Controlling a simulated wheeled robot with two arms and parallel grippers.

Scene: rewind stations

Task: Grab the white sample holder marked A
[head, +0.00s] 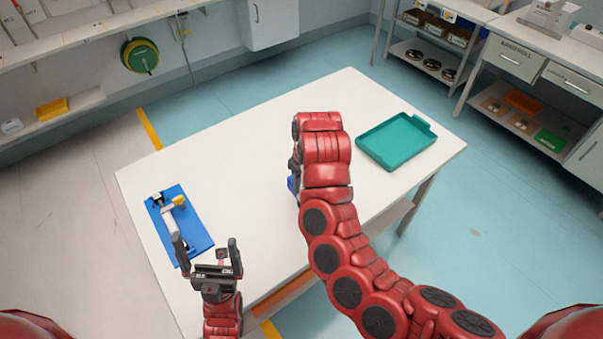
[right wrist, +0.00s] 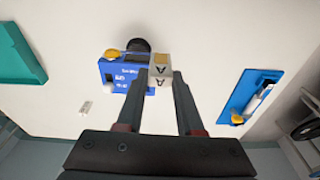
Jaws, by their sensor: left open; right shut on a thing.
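The white sample holder (right wrist: 160,76) marked A shows in the right wrist view, with a tan patch on its top. My right gripper (right wrist: 162,82) is shut on it, one dark finger on each side. A blue device (right wrist: 112,72) with a yellow knob and a black round part is right beside the holder; I cannot tell whether they touch. In the head view my right arm hides the holder, and only a bit of the blue device (head: 292,186) shows. My left gripper (head: 207,247) is open and empty at the table's near left, by the blue mat.
A blue mat (head: 196,221) with a white and yellow tool (head: 170,219) lies at the table's left. A teal tray (head: 397,142) is at the right. The table's back middle is clear.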

